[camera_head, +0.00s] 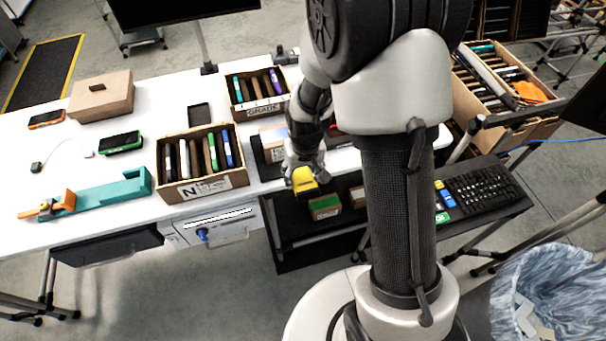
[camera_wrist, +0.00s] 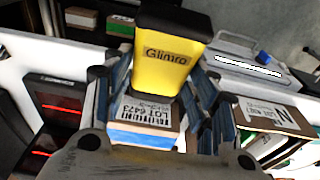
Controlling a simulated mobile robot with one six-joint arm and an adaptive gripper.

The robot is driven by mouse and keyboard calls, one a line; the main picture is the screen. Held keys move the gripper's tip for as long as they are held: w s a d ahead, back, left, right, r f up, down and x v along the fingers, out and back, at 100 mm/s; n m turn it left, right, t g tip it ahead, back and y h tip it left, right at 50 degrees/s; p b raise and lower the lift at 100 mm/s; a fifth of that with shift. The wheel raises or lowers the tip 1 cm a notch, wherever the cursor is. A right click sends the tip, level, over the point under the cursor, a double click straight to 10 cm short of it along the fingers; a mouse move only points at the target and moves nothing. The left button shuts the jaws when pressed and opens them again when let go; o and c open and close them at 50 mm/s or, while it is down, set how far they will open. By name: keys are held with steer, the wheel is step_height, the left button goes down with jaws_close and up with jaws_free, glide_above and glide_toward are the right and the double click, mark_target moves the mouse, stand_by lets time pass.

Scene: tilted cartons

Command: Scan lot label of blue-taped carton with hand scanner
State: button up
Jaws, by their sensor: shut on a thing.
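My gripper (camera_head: 304,166) is shut on a yellow hand scanner (camera_head: 304,180), just beyond the table's front edge. In the wrist view the scanner (camera_wrist: 172,52) sits between the fingers, with "Glintro" printed on its dark-edged body. A carton with a blue strip (camera_wrist: 140,137) shows behind and below the scanner, between the fingers. Its white label (camera_wrist: 146,113) reads "LOT 6473" and is partly covered. In the head view a labelled carton (camera_head: 272,137) stands just left of my gripper, partly hidden by it. A green-taped carton (camera_head: 325,206) stands lower, under the table.
Open boxes of folders (camera_head: 205,188) and (camera_head: 262,112) stand left of my gripper. Another small carton (camera_head: 357,194) is beside the green-taped one. A keyboard (camera_head: 480,191) lies at right, and a lined bin (camera_head: 548,290) stands at lower right. Dark units with red lights (camera_wrist: 58,103) show in the wrist view.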

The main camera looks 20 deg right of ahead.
steer(key=shift+r+p, duration=1.9)
steer(key=shift+r, duration=0.7)
steer(key=shift+f, duration=0.2)
